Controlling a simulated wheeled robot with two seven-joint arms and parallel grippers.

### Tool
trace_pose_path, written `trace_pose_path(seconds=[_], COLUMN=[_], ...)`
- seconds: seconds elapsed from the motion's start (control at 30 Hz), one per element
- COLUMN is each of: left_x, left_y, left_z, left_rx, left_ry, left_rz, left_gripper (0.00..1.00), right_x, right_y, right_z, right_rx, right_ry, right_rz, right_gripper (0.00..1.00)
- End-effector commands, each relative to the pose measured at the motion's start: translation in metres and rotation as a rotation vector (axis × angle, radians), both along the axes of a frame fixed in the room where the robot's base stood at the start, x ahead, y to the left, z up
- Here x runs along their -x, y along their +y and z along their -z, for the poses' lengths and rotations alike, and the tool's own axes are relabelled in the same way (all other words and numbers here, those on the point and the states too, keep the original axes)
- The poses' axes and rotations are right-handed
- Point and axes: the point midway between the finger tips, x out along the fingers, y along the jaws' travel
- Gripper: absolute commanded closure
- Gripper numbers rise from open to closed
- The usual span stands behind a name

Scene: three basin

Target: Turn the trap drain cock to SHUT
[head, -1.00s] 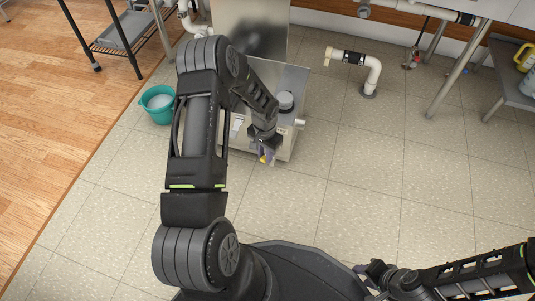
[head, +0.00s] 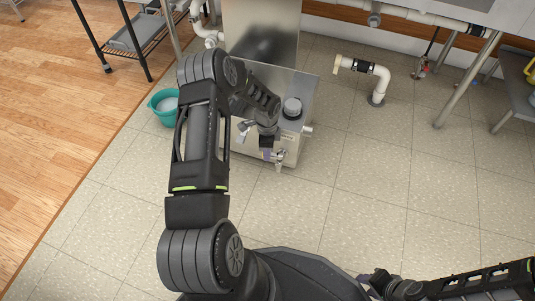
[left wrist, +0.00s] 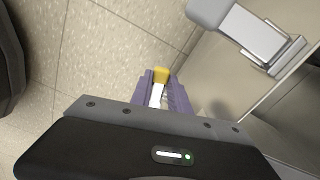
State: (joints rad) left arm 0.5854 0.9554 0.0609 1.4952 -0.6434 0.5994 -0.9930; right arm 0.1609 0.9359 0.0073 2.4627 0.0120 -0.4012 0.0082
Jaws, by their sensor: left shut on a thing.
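The steel trap (head: 300,143) stands on the floor beyond my left arm. Its metal drain cock (head: 280,158) sticks out low on the front. My left gripper (head: 270,153) is at the cock. In the left wrist view, the purple fingers (left wrist: 162,92) are shut around a pale metal lever with a yellow tip (left wrist: 161,75). The gripper hides the lever in the head view, and any SHUT marking cannot be read. My right gripper (head: 376,281) is at the bottom, far from the trap; its fingers are too unclear to judge.
A teal basin (head: 166,107) with pale contents stands left of the trap. A white pipe (head: 365,68) rises from the floor to the right. A steel panel (head: 262,30) stands behind the trap. Tiled floor in front and to the right is clear.

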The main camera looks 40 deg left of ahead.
Motion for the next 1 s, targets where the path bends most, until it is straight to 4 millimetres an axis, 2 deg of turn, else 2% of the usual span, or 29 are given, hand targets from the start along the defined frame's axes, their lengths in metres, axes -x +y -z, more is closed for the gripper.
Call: trace_pose_path(seconds=[0.4,0.97,1.0], left_x=[-0.010,-0.012,-0.012], left_y=[0.006,0.007,0.007], left_z=[0.001,0.000,0.000], left_rx=[-0.001,-0.001,-0.001], left_ry=[0.001,0.000,0.000], left_rz=[0.251,0.294,0.294], left_gripper=[1.00,1.00,0.76], right_x=[-0.001,-0.001,-0.001], right_y=[0.000,0.000,0.000], right_z=[0.004,0.004,0.004], right_rx=[-0.001,-0.001,-0.001], right_ry=[-0.001,-0.001,-0.001], right_rz=[0.001,0.001,0.001], right_gripper=[0.64,0.64,0.64])
